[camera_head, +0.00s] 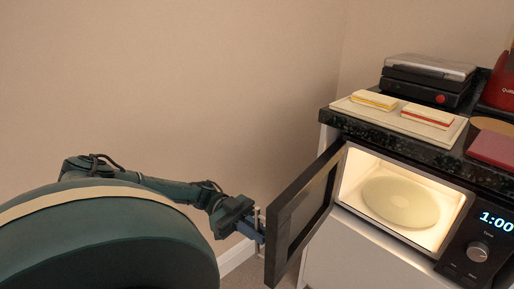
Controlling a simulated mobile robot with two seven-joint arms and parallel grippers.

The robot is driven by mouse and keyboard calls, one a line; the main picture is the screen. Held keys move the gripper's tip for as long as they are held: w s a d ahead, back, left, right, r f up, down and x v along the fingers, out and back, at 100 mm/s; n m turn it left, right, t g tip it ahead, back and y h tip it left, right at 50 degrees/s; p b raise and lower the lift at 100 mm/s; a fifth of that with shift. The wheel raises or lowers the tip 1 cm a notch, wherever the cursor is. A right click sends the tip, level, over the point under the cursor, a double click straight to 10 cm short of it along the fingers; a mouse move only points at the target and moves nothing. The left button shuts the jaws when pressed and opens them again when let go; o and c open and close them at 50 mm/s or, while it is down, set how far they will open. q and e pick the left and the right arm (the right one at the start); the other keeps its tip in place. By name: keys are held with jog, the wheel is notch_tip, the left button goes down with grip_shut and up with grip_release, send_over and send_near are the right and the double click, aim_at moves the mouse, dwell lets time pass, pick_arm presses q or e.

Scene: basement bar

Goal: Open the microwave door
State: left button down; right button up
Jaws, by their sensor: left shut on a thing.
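The microwave (455,225) is built in below the dark counter at the right. Its door (305,213) stands swung open toward the left, away from the lit cavity. A round plate (400,201) shows inside, and the panel reads 1:00. My left gripper (259,229) is at the outer side of the door, shut on the door handle, which is mostly hidden by the fingers and the door edge. My right gripper is not in view.
The dark counter (375,131) above the microwave holds a board (398,117) with two small blocks, a black and silver appliance (428,82), and red items at the right edge. A bare wall fills the left.

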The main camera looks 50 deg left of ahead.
pick_arm(q)
jog(key=c, duration=1.6)
grip_release()
jog(key=shift+a, duration=0.1)
jog(key=a, duration=0.4)
jog(key=s+a+b, duration=0.1)
jog(key=a, duration=0.3)
jog(key=s+a+b, duration=0.1)
jog(key=a, duration=0.3)
jog(key=shift+s+a, duration=0.2)
jog(key=shift+a, duration=0.2)
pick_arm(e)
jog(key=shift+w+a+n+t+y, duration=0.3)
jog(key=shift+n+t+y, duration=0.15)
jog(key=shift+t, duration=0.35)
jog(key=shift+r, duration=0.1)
